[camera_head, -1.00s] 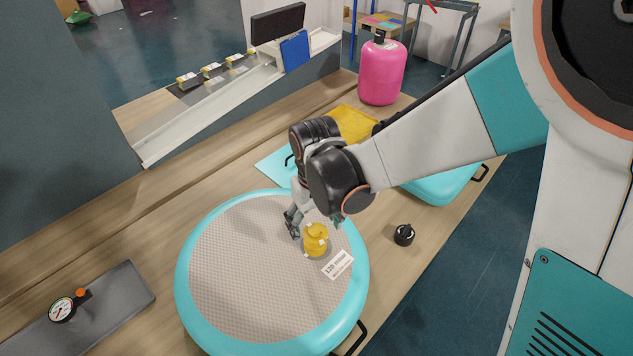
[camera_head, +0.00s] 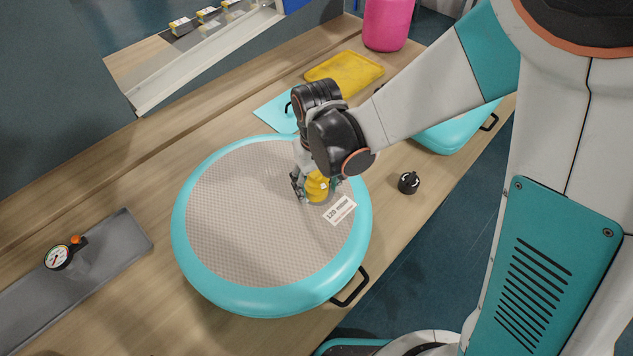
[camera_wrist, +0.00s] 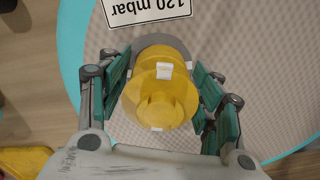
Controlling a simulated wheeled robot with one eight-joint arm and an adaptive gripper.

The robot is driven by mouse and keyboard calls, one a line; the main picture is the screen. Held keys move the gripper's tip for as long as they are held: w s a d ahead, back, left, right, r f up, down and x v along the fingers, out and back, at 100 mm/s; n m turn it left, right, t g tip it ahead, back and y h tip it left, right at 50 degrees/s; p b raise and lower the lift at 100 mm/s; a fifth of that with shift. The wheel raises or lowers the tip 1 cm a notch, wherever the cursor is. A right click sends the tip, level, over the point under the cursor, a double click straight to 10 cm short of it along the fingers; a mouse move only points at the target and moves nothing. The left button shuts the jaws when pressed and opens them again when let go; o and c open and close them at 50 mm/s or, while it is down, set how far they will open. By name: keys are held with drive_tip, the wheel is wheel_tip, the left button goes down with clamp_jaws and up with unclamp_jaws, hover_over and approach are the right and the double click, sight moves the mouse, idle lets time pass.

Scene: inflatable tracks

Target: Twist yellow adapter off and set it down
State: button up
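The yellow adapter (camera_head: 317,187) stands on the valve near the edge of the round teal and grey inflatable (camera_head: 240,300), next to a "120 mbar" label (camera_head: 340,210). My gripper (camera_head: 316,188) is over the adapter, pointing down. In the wrist view, the adapter (camera_wrist: 160,100) lies between the two green-padded fingers of my gripper (camera_wrist: 162,100). The left finger is close against its side; a small gap seems to show at the right finger. Whether both pads touch it I cannot tell. A grey ring shows behind the adapter's top edge.
A black cap (camera_head: 409,183) sits on the wooden bench right of the inflatable. A pressure gauge (camera_head: 58,257) lies on a grey mat (camera_head: 110,250) at the left. A yellow cloth (camera_head: 345,73) and another teal inflatable (camera_head: 455,130) lie behind. Bare bench shows at the front left.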

drive_tip(key=c, duration=0.5)
drive_tip(key=m+b, duration=0.1)
drive_tip(key=m, duration=0.2)
drive_tip(key=shift+m, duration=1.1)
drive_tip(key=shift+m+b, duration=0.35)
drive_tip(key=shift+m, duration=0.85)
drive_tip(key=shift+w+m, duration=0.1)
drive_tip(key=shift+m, duration=1.3)
drive_tip(key=m+b, duration=0.1)
drive_tip(key=m, duration=0.2)
drive_tip(key=shift+m, duration=0.4)
